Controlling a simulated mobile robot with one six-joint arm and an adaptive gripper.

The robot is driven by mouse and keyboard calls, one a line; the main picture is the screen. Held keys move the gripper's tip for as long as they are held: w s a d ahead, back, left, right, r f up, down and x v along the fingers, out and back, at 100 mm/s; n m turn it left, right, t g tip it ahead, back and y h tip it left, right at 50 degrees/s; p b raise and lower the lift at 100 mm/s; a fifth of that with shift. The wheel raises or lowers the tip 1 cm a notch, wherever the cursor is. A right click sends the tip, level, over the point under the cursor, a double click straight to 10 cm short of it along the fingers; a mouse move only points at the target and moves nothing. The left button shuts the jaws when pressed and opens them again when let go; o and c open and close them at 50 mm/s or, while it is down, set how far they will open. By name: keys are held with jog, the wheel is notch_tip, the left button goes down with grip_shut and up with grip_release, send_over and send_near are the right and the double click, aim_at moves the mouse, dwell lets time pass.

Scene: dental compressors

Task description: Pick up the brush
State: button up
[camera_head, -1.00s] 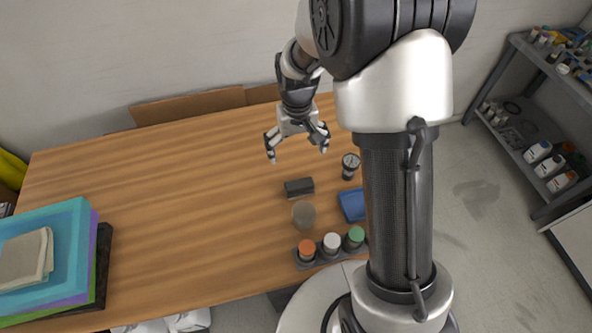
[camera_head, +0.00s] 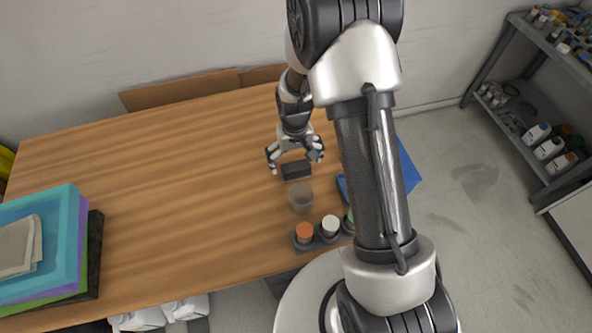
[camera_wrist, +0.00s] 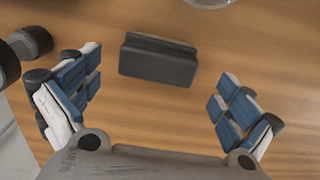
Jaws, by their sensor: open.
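The brush appears to be the small dark grey block (camera_head: 297,170) on the wooden table, in front of my gripper in the head view. In the wrist view the dark block (camera_wrist: 158,60) lies flat on the wood, with a ridge along its top. My gripper (camera_head: 295,162) is open and empty, pointing down close to the block. In the wrist view its two blue-padded fingers (camera_wrist: 157,92) are spread wide, with the block between them and slightly beyond. I see no contact; the exact height above the table is hard to tell.
A clear round dish (camera_head: 301,196) sits just in front of the block. A rack (camera_head: 328,236) with orange, white and green-capped bottles is near the front edge. A dark rounded object (camera_wrist: 30,42) is close to the left finger in the wrist view. The table's left-middle is clear.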

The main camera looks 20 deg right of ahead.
aim_at(296, 165)
notch_tip(296, 165, down, 4)
jog(key=shift+s+d+r+b, duration=0.1)
jog(key=shift+d+r+b, duration=0.05)
jog(key=shift+r+b, duration=0.15)
jog(key=shift+c, duration=0.5)
jog(key=c, duration=1.1)
